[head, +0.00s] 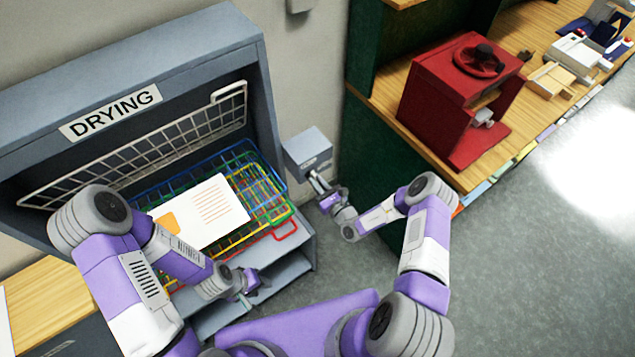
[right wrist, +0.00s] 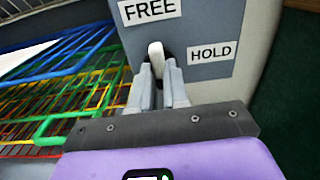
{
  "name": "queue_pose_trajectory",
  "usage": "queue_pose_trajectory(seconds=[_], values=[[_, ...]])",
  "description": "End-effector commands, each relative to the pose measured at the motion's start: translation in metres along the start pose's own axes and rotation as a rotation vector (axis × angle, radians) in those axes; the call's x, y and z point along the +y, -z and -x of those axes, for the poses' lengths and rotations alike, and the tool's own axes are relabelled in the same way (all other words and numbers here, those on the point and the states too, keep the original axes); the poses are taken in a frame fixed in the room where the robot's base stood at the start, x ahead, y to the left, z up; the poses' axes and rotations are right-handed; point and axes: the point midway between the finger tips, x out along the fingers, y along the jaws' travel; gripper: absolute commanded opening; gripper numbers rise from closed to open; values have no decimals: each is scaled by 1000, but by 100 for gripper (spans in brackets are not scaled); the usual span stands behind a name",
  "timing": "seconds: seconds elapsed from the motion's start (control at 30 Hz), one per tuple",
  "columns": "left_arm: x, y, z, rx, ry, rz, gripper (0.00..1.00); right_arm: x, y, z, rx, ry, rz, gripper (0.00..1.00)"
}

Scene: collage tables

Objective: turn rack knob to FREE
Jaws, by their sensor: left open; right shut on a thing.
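The rack knob is a pale lever (right wrist: 156,56) on a grey box (head: 306,148) fixed beside the drying rack (head: 262,100). In the right wrist view the FREE label (right wrist: 150,10) is above the lever and the HOLD label (right wrist: 212,53) is to its right. The lever points upward, towards the FREE label. My right gripper (right wrist: 160,82) is shut on the lever from below; it also shows at the box in the head view (head: 320,184). My left gripper (head: 252,284) is open and empty, in front of the rack's lower shelves.
Coloured wire trays (head: 262,178) sit in the rack, with a white sheet (head: 212,208) lying on top. A white wire grid (head: 160,140) slants above them. A red press (head: 465,95) stands on the wooden counter at right. Grey floor is clear at lower right.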

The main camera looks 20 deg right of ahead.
Motion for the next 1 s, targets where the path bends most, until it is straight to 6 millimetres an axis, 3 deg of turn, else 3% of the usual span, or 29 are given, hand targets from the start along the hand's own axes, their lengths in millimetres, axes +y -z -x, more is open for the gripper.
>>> queue_pose_trajectory(seconds=[0.07, 0.1, 0.27, 0.57, 1.0], values=[[0, 0, 0, 0, 0, 0, 43, 0, 1, 0, 1, -1, 3, 0], [0, 0, 0, 0, 0, 0, 43, 0, 1, 0, 1, 0, 3, 18], [0, 0, 0, 0, 0, 0, 43, 0, 0, 0, 1, 0, 2, 40], [0, 0, 0, 0, 0, 0, 43, 0, 0, 3, 1, 0, 0, 40], [-1, 0, -2, 0, 0, 0, 43, -1, 1, 66, 2, 1, 0, 40]])
